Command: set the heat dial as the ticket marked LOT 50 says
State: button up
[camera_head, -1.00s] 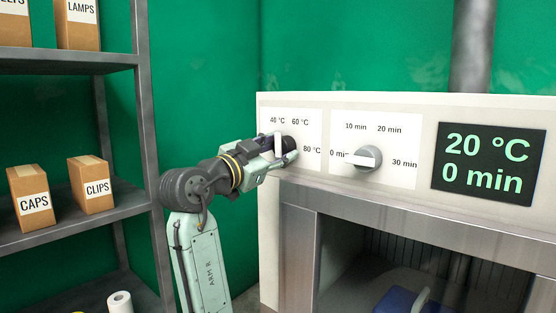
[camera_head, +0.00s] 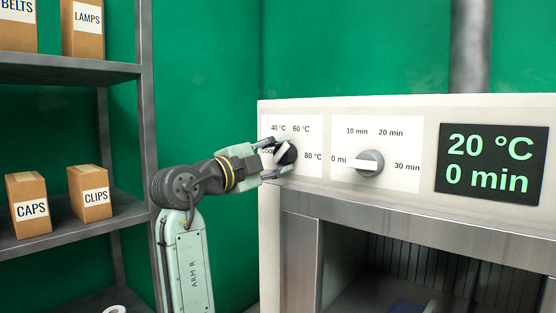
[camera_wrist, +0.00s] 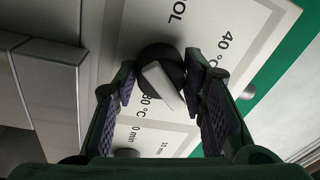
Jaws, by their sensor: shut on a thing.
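The heat dial (camera_head: 290,153) is a dark round knob with a white pointer bar on the left panel of the machine front, marked COOL, 40 °C, 60 °C and 80 °C. My gripper (camera_head: 278,157) is at this dial, with one finger above and one below it. In the wrist view my gripper (camera_wrist: 162,78) is shut on the dial (camera_wrist: 158,60). The bar slants towards the side where 60 °C lies, between the 40 °C and 80 °C marks; a finger hides the 60 °C mark there. The display (camera_head: 490,163) reads 20 °C, 0 min. No LOT 50 ticket shows.
The time dial (camera_head: 370,162) sits right of the heat dial, its bar towards 0 min. Below is the machine's open chamber (camera_head: 400,270). At left a grey shelf (camera_head: 75,229) holds boxes marked CAPS (camera_head: 30,204) and CLIPS (camera_head: 90,193), with LAMPS (camera_head: 83,30) above.

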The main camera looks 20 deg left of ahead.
jog(key=shift+d+m, duration=0.1)
jog(key=shift+m, duration=0.3)
jog(key=o, duration=1.2)
jog(key=v, duration=1.2)
jog(key=shift+c, duration=0.2)
